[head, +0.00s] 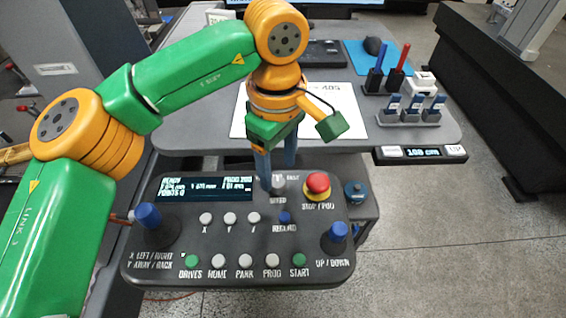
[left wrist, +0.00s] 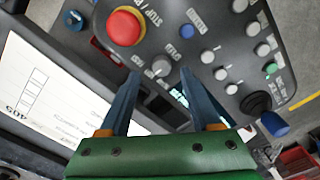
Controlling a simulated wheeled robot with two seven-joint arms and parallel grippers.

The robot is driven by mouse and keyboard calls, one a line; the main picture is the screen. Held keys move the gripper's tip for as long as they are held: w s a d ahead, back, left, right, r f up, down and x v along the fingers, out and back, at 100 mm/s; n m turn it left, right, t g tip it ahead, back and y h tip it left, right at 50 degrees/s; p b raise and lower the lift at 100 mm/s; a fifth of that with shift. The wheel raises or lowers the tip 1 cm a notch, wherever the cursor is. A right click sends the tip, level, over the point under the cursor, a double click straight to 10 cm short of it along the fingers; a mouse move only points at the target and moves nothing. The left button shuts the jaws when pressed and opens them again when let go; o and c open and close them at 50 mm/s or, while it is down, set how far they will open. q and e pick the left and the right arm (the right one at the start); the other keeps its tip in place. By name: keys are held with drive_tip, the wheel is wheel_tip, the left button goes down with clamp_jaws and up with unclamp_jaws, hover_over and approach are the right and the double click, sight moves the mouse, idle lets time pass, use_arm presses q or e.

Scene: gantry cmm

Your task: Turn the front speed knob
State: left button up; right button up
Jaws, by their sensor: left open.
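The control panel (head: 310,250) has a small grey speed knob (head: 279,190) above the SPEED label, left of the red stop button (head: 317,184). The knob also shows in the left wrist view (left wrist: 161,66), just beyond the fingertips and between their lines. My left gripper (head: 278,179) points down over the panel's back edge, open with nothing between its blue fingers. One finger partly covers the knob's area in the head view. I cannot tell whether a finger touches the knob. My right gripper is not in view.
Blue joysticks (head: 148,216) and (head: 338,232) stand at the panel's sides. White buttons and a blue record button (head: 285,217) lie in front of the knob. Behind is a grey desk (head: 190,125) with a paper sheet (head: 345,110) and stylus holders.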

sight(278, 182)
use_arm(q)
drive_tip(key=shift+s+a+f+p, duration=0.15)
drive_tip(key=shift+s+f, duration=0.1)
drive_tip(key=shift+f, duration=0.3)
drive_tip(key=shift+s+a+f+p, duration=0.15)
drive_tip(key=shift+s+f, duration=0.05)
drive_tip(key=shift+f, duration=0.35)
drive_tip(key=shift+w+f, duration=0.1)
drive_tip(key=shift+f, duration=0.25)
drive_tip(key=shift+w+d+f, duration=0.2)
drive_tip(key=shift+w+d, duration=0.05)
drive_tip(key=shift+w, duration=0.1)
drive_tip(key=shift+s, duration=0.1)
clamp_jaws()
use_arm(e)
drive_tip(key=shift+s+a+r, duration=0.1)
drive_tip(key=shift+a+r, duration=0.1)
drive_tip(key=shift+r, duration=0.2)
